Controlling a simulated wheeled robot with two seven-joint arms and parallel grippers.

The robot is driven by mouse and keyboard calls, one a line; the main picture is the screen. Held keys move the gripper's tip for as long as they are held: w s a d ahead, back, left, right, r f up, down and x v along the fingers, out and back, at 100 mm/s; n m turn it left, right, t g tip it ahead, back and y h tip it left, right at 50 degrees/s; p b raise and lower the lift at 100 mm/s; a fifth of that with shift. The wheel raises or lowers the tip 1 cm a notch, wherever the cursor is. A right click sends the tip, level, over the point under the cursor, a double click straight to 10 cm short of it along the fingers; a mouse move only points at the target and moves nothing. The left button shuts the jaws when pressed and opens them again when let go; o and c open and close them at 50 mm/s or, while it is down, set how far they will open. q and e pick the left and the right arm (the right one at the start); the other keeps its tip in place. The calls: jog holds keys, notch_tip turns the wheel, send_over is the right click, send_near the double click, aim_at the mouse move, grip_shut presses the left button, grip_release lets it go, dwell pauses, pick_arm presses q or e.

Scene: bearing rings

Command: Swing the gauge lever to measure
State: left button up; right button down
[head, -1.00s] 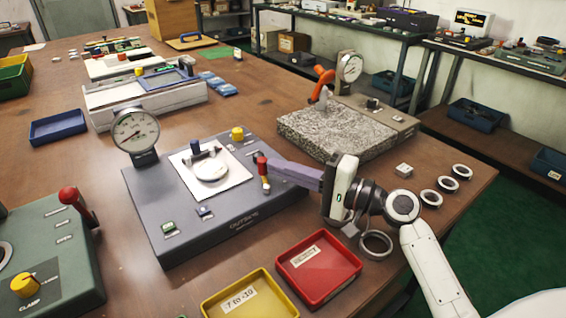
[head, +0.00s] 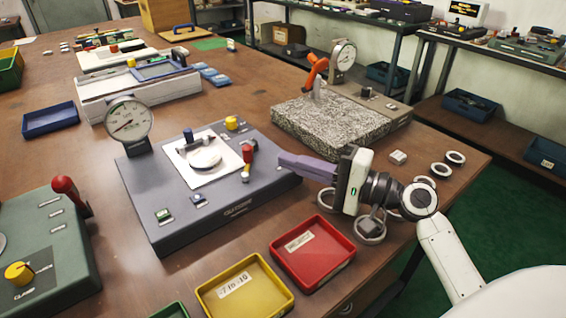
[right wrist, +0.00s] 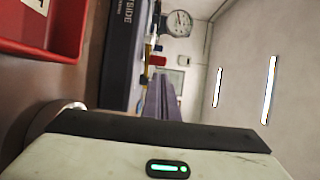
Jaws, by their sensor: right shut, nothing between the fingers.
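The grey gauge fixture (head: 225,198) carries a round dial (head: 128,121) at its back left. A pale ring or disc (head: 206,159) sits on its white plate. The red-topped lever (head: 249,156) stands at the plate's right edge, its knob leaning right of its foot. My right gripper (head: 282,162) is shut and empty, its purple fingers to the right of the lever with a visible gap. In the right wrist view the fingers (right wrist: 160,98) point toward the red knob (right wrist: 157,60) and the dial (right wrist: 178,22). My left gripper is out of view.
A red tray (head: 312,252) and a yellow tray (head: 245,290) lie in front of the fixture. A granite block (head: 335,125) with a dial stand is behind my right gripper. Several loose rings (head: 440,170) lie at right. A green clamp fixture (head: 45,250) stands at left.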

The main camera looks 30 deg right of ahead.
jog(key=s, duration=0.4)
jog(key=s+d, duration=0.1)
jog(key=s, duration=0.1)
jog(key=shift+s+b, duration=0.35)
jog(key=shift+s, duration=0.75)
jog(key=shift+d, duration=0.1)
